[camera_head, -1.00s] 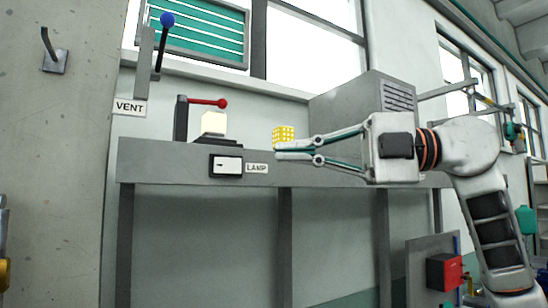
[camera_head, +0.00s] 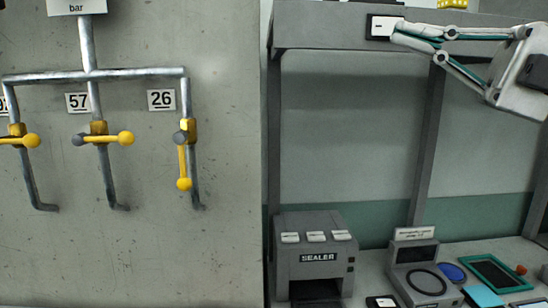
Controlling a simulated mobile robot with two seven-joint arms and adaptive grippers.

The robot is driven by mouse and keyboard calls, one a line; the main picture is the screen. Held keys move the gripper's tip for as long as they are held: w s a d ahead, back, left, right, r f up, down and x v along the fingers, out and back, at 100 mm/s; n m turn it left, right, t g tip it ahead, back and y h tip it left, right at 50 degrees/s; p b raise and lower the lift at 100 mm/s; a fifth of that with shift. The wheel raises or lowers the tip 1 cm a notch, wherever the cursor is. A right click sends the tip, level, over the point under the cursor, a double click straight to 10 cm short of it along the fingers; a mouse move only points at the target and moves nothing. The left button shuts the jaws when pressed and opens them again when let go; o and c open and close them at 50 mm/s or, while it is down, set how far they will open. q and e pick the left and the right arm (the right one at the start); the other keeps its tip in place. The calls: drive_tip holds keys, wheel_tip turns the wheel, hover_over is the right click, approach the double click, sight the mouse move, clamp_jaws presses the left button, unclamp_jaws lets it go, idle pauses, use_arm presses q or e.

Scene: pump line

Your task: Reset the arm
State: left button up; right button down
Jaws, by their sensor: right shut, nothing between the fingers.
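My right gripper (camera_head: 396,33) is at the upper right, at the end of a white arm coming in from the right edge. Its two thin white fingers point left and their tips are together, with nothing between them. The tips overlap the white switch (camera_head: 382,27) on the front of the grey shelf; I cannot tell whether they touch it. Part of the yellow dotted cube (camera_head: 453,3) shows above the gripper at the top edge. My left gripper is not in view.
At left, three grey pipes with yellow valves (camera_head: 188,155) are on the concrete wall (camera_head: 110,235). Below the shelf (camera_head: 320,25), a grey sealer (camera_head: 315,255), a grey device (camera_head: 417,275) and a green-framed tray (camera_head: 495,272) sit low down. The space under the shelf is open.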

drive_tip(key=w+d+f+m+t+h, duration=0.45)
drive_tip(key=f+m+t, duration=0.35)
drive_tip(key=m+t, duration=0.2)
drive_tip(key=w+d+f+m+t+h, duration=0.4)
drive_tip(key=w+f+m+t+h, duration=0.2)
drive_tip(key=f+m+t, duration=0.35)
drive_tip(key=d+f+m+g+h, duration=0.4)
drive_tip(key=f+h, duration=0.3)
drive_tip(key=f, duration=0.6)
drive_tip(key=d+f+m+g+h, duration=0.3)
drive_tip(key=d+f+m+h, duration=0.3)
drive_tip(key=f, duration=0.7)
drive_tip(key=s+f+n+g+h, duration=0.15)
drive_tip(key=s+f+g, duration=0.45)
drive_tip(key=s+f, duration=0.65)
drive_tip(key=s+f+n+g, duration=0.2)
drive_tip(key=s+f+g, duration=0.4)
drive_tip(key=s+f, duration=0.65)
drive_tip(key=w+a+f+m+t+y, duration=0.3)
drive_tip(key=a+f+y, duration=0.4)
drive_tip(key=a+f, duration=0.9)
drive_tip(key=shift+w+t+y, duration=0.3)
drive_tip(key=shift+w+t, duration=0.25)
drive_tip(key=shift+w, duration=0.35)
